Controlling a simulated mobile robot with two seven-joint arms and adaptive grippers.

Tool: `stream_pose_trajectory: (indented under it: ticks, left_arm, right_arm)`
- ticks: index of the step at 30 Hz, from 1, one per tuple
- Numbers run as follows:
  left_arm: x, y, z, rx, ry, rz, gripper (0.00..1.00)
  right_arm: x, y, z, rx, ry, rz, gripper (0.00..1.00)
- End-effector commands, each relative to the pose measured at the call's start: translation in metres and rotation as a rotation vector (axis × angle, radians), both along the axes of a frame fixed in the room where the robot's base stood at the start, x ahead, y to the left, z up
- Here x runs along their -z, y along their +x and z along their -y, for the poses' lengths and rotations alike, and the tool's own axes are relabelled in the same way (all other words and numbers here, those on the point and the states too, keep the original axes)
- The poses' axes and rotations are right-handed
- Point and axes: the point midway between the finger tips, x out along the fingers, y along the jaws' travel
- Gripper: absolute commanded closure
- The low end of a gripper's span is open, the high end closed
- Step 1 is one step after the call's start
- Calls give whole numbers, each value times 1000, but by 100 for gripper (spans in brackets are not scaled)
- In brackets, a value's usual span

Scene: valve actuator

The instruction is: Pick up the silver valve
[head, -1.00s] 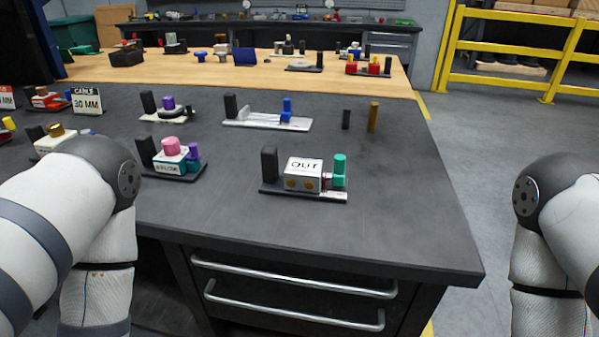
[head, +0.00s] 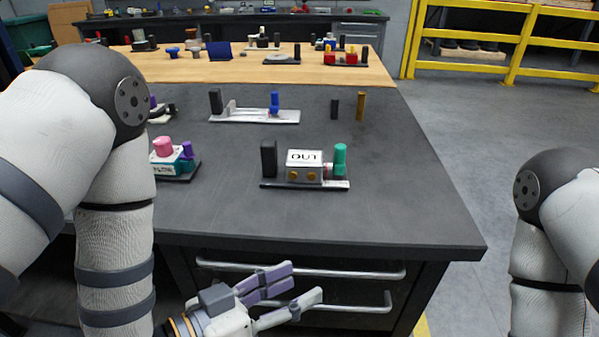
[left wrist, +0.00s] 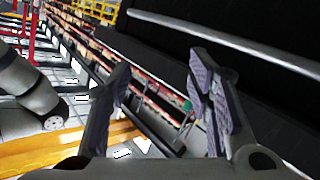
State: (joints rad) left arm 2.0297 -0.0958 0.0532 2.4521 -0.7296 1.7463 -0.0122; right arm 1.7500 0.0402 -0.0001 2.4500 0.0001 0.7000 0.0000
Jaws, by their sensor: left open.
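No part here is plainly marked as the silver valve. The closest match is a silver-grey block labelled OUT (head: 304,168), with two brass ports facing me and a teal knob (head: 340,160) on its right, on a dark base on the table. A pale silver fixture with a blue knob (head: 255,116) sits behind it. My left gripper (head: 303,283) is open and empty, low in front of the drawers, below the table edge and apart from both. Its spread fingers also show in the left wrist view (left wrist: 160,68). My right gripper is out of the head view.
The dark table (head: 410,205) has clear room to the right of the OUT block. A drawer handle (head: 345,305) is close to my left gripper. A black peg (head: 334,107) and a brass peg (head: 360,106) stand behind. A pink-knobbed fixture (head: 163,147) is at left.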

Motion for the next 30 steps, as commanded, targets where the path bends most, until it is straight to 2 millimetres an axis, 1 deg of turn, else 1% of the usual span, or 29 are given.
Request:
stream_pose_trajectory:
  ticks: [1, 2, 3, 5, 6, 8, 9, 11, 12, 15, 18, 21, 23, 24, 26, 30]
  left_arm:
    - [-50, 4, 16, 27, -203, 80, 53]
    - [-78, 8, 20, -1, -388, 49, 53]
    - [-89, 17, 19, -64, -556, -55, 53]
    - [-94, 30, 14, -163, -770, -220, 53]
    - [-96, 40, 9, -227, -913, -326, 53]
    - [-99, 53, 2, -312, -1138, -478, 53]
    - [-101, 61, -5, -364, -1293, -573, 53]
    - [-103, 73, -15, -432, -1534, -707, 53]
    - [-104, 80, -23, -469, -1693, -786, 53]
    - [-106, 94, -41, -521, -2065, -944, 53]
    - [-107, 103, -55, -530, -2359, -1042, 53]
    - [-108, 107, -65, -518, -2545, -1093, 53]
    - [-108, 110, -68, -512, -2605, -1105, 53]
    - [-108, 114, -69, -506, -2626, -1109, 53]
    - [-109, 126, -70, -501, -2641, -1110, 53]
    - [-109, 158, -69, -502, -2640, -1112, 53]
  right_arm:
    - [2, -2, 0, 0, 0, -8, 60]
    - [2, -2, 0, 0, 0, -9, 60]
    - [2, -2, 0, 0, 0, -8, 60]
    - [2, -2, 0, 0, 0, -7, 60]
    - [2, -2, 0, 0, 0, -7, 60]
    - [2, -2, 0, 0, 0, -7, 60]
    - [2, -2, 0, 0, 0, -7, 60]
    - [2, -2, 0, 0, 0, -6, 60]
    - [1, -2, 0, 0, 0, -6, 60]
    - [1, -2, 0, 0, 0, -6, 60]
    - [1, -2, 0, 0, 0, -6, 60]
    - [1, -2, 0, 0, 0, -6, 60]
    - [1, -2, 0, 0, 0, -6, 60]
    - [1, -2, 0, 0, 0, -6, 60]
    - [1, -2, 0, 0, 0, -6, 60]
    - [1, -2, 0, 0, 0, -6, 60]
